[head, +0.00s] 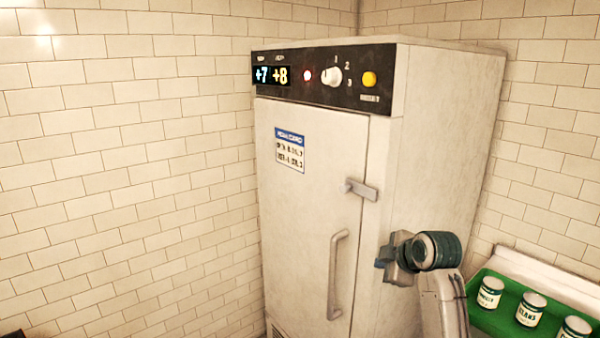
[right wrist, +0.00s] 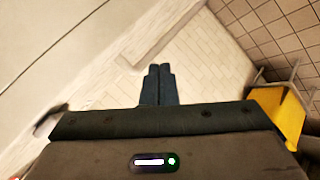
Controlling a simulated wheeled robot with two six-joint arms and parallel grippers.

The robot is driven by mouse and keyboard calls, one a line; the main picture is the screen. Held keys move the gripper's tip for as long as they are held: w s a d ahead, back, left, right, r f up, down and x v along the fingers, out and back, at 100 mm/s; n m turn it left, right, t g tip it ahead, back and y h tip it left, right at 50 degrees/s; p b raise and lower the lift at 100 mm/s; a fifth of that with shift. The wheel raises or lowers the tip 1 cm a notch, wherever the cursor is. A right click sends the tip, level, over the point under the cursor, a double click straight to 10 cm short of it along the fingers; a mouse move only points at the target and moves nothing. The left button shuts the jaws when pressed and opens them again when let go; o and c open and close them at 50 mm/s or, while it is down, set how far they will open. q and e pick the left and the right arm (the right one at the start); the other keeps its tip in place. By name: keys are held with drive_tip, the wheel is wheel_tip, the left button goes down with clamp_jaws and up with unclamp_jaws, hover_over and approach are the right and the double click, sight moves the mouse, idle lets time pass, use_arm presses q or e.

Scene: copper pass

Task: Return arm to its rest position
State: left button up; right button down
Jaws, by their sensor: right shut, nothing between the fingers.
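My right gripper (head: 384,262) is at the lower right of the head view, in front of the right side of a tall white cabinet (head: 440,150). In the right wrist view the two fingers of my right gripper (right wrist: 158,70) are together with nothing between them. No object touches the fingertips there. My left gripper is not in either view.
The cabinet has a shut door (head: 300,220) with a latch (head: 362,190) and a long handle (head: 337,275). Its panel has a red light, a white knob (head: 332,76) and a yellow button (head: 369,79). A green tray (head: 497,323) with several cans stands at the lower right.

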drive_tip(key=s+d+f+m+g+h, duration=0.35)
drive_tip(key=s+f+m, duration=0.45)
drive_tip(key=s+f, duration=1.35)
drive_tip(key=s+d+f+m+g, duration=0.1)
drive_tip(key=s+m, duration=0.1)
drive_tip(key=s, duration=0.5)
drive_tip(key=s+d+f+m, duration=0.1)
drive_tip(key=s+m, duration=0.2)
drive_tip(key=s, duration=0.5)
drive_tip(key=s+d+f+m+g, duration=0.1)
drive_tip(key=s+d+f+m, duration=0.1)
drive_tip(key=s, duration=0.5)
wheel_tip(320, 180, down, 30)
drive_tip(key=d+g, duration=0.1)
drive_tip(key=d, duration=0.1)
drive_tip(key=s+d+f+g, duration=0.1)
drive_tip(key=s+f, duration=1.8)
drive_tip(key=shift+d+f+m+h, duration=0.25)
drive_tip(key=shift+d+m+h, duration=0.05)
drive_tip(key=shift+h, duration=0.05)
drive_tip(key=shift+g, duration=0.25)
